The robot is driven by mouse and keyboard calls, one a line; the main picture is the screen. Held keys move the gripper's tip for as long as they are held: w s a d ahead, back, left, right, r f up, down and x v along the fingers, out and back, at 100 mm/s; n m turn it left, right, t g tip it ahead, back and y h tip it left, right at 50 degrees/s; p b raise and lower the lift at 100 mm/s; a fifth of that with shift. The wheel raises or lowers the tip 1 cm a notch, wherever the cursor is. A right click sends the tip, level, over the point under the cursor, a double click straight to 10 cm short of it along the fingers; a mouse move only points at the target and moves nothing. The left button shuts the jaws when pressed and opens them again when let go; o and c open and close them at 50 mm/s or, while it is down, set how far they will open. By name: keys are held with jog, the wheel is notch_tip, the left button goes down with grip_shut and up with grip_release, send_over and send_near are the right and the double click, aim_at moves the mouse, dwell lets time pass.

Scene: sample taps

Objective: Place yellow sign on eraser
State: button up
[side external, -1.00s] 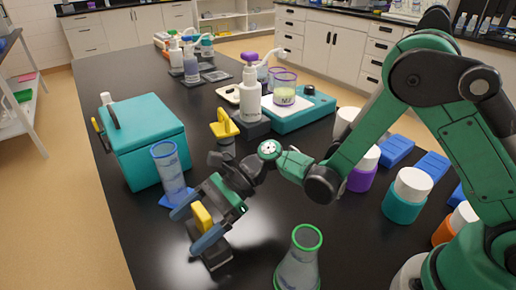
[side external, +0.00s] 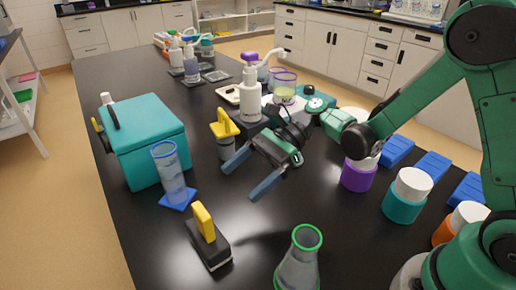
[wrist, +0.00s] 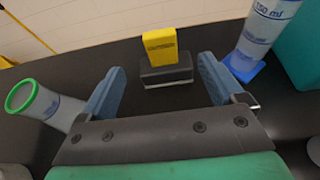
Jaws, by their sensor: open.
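The yellow sign (side external: 204,221) stands upright on top of the dark eraser (side external: 211,248) near the front of the black table. In the wrist view the yellow sign (wrist: 160,47) rests on the eraser (wrist: 166,75), touching its top. My gripper (side external: 240,182) is open and empty, above the table and behind and to the right of the eraser. In the wrist view its two blue fingers (wrist: 165,82) are spread wide, with the sign and eraser beyond them, apart from both.
A graduated cylinder (side external: 170,172) on a blue base and a teal box (side external: 145,150) stand to the left. A green-rimmed flask (side external: 299,262) is at the front. A yellow-topped item (side external: 225,130) stands behind my gripper. Jars (side external: 407,195) line the right.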

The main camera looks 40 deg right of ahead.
jog(key=s+d+r+n+t+h, duration=0.2)
jog(key=d+n+h, duration=0.4)
jog(key=n, duration=0.3)
jog(key=s+d+r+n+t+h, duration=0.2)
jog(key=d+n+t+h, duration=0.3)
jog(key=n, duration=0.4)
jog(key=shift+s+d+h, duration=0.65)
jog(key=shift+d+h, duration=0.2)
jog(key=shift+h, duration=0.35)
